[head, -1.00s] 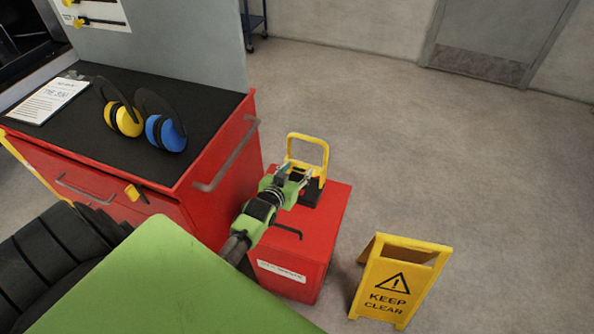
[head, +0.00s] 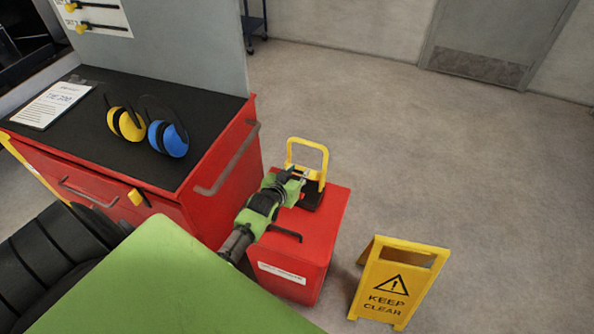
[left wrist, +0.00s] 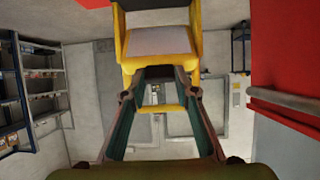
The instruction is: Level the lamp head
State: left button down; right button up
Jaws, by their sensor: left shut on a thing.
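The work lamp has a yellow tube frame (head: 308,150) and a dark base, and stands on a red box (head: 325,225). My left gripper (head: 304,176) is at the lamp's near side and covers part of it. In the left wrist view the fingers (left wrist: 156,72) run up to the lower edge of the yellow lamp head (left wrist: 158,43), which has a pale panel. The left gripper is shut on the lamp head. The head's exact tilt cannot be told. My right gripper is not in view.
A red cabinet (head: 225,165) with a side handle stands left of the box, with yellow and blue ear muffs (head: 168,138) and a clipboard (head: 50,103) on top. A yellow KEEP CLEAR sign (head: 400,285) stands at the right. The floor (head: 460,170) beyond is clear.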

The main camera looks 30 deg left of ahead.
aim_at(301, 169)
pick_arm(q)
jog(key=g+p, duration=0.1)
jog(key=p, duration=0.1)
jog(key=w+r+g+p, duration=0.1)
jog(key=p, duration=0.1)
jog(key=r+g+p, duration=0.1)
jog(key=shift+w+a+r+h+p, duration=0.2)
jog(key=shift+w+a+h+p, duration=0.1)
jog(key=shift+w+p, duration=0.1)
jog(key=shift+w+g+p, duration=0.2)
jog(key=shift+g+p, duration=0.2)
jog(key=shift+w+g+h, duration=0.3)
jog(key=shift+w+g, duration=0.2)
jog(key=shift+g, duration=0.3)
jog(key=shift+w+a+g, duration=0.2)
jog(key=shift+w+g, duration=0.5)
jog(key=shift+g, duration=0.5)
jog(key=shift+r, duration=0.1)
jog(key=c, duration=1.6)
grip_release()
jog(key=shift+w, duration=0.1)
jog(key=shift+r, duration=0.1)
